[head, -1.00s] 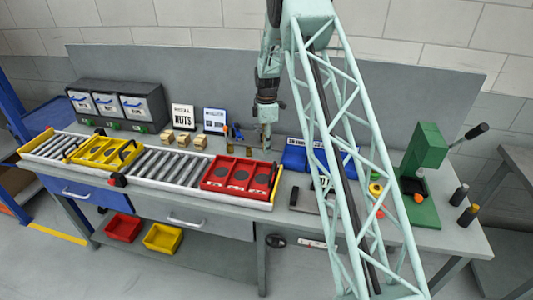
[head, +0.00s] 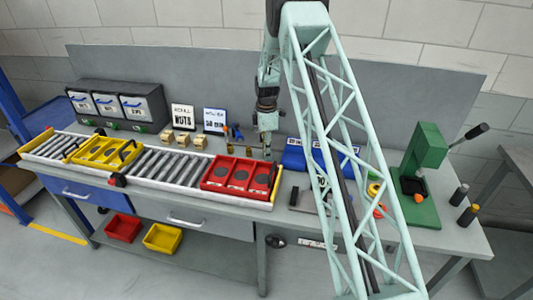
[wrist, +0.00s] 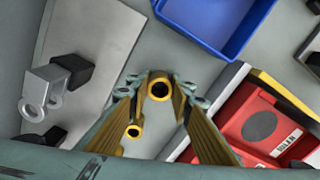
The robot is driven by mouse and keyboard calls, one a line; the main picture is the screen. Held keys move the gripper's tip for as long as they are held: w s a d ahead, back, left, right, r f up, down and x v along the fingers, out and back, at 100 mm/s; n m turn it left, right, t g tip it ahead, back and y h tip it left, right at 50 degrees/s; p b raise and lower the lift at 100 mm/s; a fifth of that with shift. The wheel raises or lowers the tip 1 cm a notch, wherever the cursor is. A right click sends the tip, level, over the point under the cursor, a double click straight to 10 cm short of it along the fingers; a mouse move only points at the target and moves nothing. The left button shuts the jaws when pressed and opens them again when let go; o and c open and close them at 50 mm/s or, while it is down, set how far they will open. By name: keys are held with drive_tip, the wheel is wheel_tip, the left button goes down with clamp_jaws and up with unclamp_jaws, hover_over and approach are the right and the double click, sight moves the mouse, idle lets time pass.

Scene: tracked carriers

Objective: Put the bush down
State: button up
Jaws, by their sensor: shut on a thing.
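My gripper (wrist: 160,92) is shut on a brass bush (wrist: 159,86), a short hollow tube seen from above between the fingertips in the wrist view. In the head view my gripper (head: 267,150) points down over the bench, just behind the right end of the red carrier (head: 226,189). The red carrier also shows at the right of the wrist view (wrist: 228,120). Another brass bush (wrist: 133,131) stands beside the left finger, partly hidden. I cannot tell whether the held bush touches the bench.
A blue bin (head: 292,158) stands right of my gripper. A grey plate (wrist: 88,35) with a metal fixture (wrist: 42,92) lies at the left in the wrist view. The yellow carrier (head: 103,151) sits farther left on the rollers. A green press (head: 427,165) stands at the far right.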

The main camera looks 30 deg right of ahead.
drive_tip(key=shift+f, duration=0.15)
drive_tip(key=o, duration=1)
wheel_tip(320, 180, up, 12)
drive_tip(key=shift+r, duration=0.15)
idle(0.8)
